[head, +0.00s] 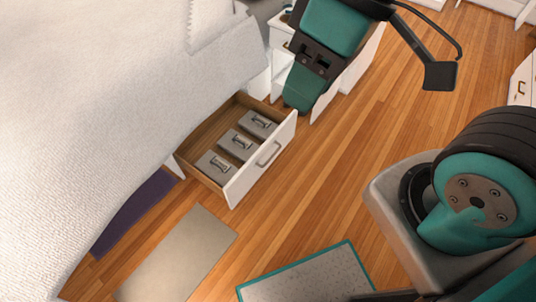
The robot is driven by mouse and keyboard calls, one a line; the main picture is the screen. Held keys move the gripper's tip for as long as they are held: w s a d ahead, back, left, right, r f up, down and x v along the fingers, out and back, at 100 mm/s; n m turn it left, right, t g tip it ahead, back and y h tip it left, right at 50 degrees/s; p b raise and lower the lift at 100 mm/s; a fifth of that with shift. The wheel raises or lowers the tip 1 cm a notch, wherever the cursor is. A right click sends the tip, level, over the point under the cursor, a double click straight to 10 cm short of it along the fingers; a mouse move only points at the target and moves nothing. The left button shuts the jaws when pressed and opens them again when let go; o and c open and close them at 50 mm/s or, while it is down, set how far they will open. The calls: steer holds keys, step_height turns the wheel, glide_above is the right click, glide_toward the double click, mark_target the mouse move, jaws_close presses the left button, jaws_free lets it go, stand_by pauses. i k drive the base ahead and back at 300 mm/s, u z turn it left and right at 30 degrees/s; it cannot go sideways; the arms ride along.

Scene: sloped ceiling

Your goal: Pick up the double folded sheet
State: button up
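A white textured cloth (90,110) fills the left side and hangs over an edge towards the open drawer. A paler piece with a zigzag edge (212,18) lies at its top. I cannot tell whether either is the double folded sheet. My arm shows in teal and black at the top. A dark flat pad on thin bars (440,75) at the upper right looks like a finger of my gripper, over the wood floor and apart from the cloth. The other finger is not clearly seen, so the opening cannot be told.
An open wooden drawer (268,152) with a white front holds three grey boxes with dark handles. White furniture (352,84) stands behind it. A beige mat (180,255) and a teal-edged speckled panel (310,280) are at the bottom. Wood floor (335,165) is clear in the middle.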

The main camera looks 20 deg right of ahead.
mark_target(240, 146)
steer(key=z, duration=1.4)
steer(key=i, duration=1.15)
steer(key=u, duration=2)
